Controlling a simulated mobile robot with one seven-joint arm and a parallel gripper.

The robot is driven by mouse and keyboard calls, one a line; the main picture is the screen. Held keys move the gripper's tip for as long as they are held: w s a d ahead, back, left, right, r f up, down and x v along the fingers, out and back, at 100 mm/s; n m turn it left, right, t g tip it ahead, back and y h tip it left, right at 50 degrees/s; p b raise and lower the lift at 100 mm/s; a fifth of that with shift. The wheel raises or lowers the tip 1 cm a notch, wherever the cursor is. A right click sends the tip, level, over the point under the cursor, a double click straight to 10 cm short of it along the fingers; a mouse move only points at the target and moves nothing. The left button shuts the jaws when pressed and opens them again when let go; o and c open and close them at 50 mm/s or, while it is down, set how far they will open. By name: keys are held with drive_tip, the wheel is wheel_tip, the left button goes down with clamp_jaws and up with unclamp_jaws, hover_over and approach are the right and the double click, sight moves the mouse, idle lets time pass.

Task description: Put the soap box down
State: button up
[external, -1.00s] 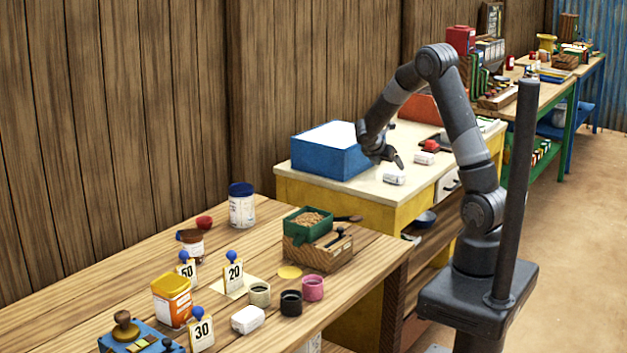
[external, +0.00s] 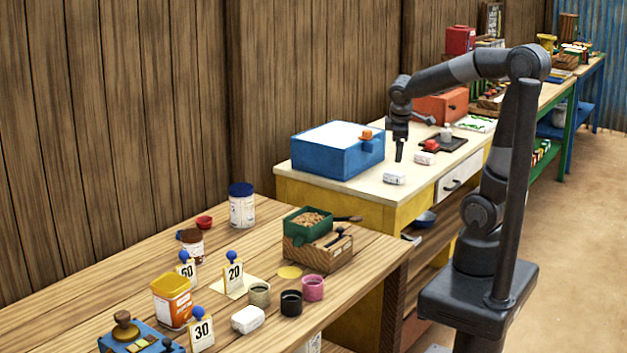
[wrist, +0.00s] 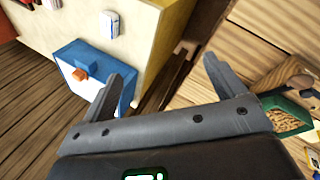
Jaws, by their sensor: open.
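A small white box (external: 394,177) lies on the cream top of the yellow table (external: 345,190), near its front edge. A similar white box (external: 425,158) lies further back. A third white box (external: 247,319) lies on the near wooden table. I cannot tell from their marks which is the soap box. My gripper (external: 399,156) points down above the cream top, beyond the nearest white box there and apart from it. In the wrist view my gripper (wrist: 172,85) is open with nothing between its fingers, and a white box (wrist: 111,23) lies beyond the left finger.
A blue box (external: 330,158) with an orange knob (external: 366,134) stands left of my gripper. A dark tray (external: 446,143) holding a small bottle and an orange-red case (external: 440,108) stand behind. The near table (external: 100,285) holds jars, cups and number cards.

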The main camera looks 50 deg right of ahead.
drive_tip(key=s+a+r+m+t+y, duration=0.2)
drive_tip(key=s+a+m, duration=0.4)
drive_tip(key=s+a, duration=0.4)
drive_tip(key=shift+s+a+r+m+t+y, duration=0.15)
drive_tip(key=shift+r+m+t+y, duration=0.25)
drive_tip(key=shift+y, duration=0.7)
